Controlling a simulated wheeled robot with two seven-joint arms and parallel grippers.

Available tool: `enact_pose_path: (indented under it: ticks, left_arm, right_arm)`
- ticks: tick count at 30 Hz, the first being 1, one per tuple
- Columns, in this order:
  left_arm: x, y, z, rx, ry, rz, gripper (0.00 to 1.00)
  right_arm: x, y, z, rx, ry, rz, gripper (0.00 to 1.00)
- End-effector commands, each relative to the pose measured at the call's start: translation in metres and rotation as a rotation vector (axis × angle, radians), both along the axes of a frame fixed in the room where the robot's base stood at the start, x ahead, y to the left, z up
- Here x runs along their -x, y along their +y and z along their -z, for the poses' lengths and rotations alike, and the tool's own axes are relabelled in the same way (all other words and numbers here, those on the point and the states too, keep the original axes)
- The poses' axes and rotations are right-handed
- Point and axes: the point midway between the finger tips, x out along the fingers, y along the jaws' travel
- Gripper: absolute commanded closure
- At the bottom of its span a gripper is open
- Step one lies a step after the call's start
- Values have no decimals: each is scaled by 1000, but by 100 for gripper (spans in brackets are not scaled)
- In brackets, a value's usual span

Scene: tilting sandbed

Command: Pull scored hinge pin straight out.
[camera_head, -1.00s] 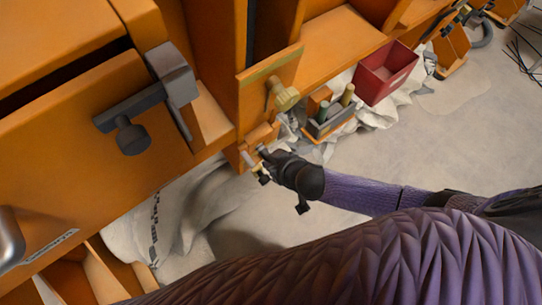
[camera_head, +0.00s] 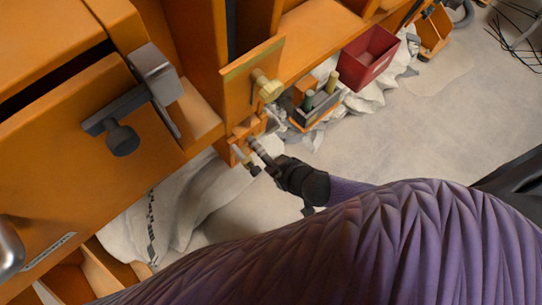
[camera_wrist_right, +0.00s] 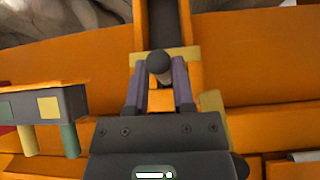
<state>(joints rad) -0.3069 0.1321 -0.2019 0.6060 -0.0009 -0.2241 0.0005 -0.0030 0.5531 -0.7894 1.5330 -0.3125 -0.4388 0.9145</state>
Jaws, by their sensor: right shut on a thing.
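The scored hinge pin (camera_head: 260,149) is a grey, banded rod at the low orange hinge bracket (camera_head: 243,131) in the head view. My right gripper (camera_head: 256,158) is shut on it, just in front of the bracket. In the right wrist view, the pin's dark rounded end (camera_wrist_right: 158,64) shows between the two fingers (camera_wrist_right: 158,90). Whether the pin's far end is still inside the bracket cannot be told. My left gripper is not in view.
A yellow knob (camera_head: 268,88) sits on the orange panel above the bracket. A grey tote (camera_head: 316,112) and red bin (camera_head: 369,57) stand to the right. A dark clamp (camera_head: 122,137) is on the left.

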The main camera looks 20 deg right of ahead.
Motion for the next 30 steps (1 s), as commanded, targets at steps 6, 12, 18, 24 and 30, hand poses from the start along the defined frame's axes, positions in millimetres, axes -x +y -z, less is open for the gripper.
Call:
enact_pose_path:
  ticks: [6,12,18,24,30]
  left_arm:
    - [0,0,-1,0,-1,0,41]
    - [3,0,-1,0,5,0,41]
    - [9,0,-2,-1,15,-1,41]
    - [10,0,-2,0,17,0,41]
    - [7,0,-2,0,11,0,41]
  right_arm:
    - [5,-2,0,-1,-2,-1,100]
    - [6,-2,1,-1,-1,-1,100]
    - [18,-6,3,-2,1,1,100]
    - [30,-11,5,-1,0,0,100]
    - [33,-12,6,0,-1,-1,100]
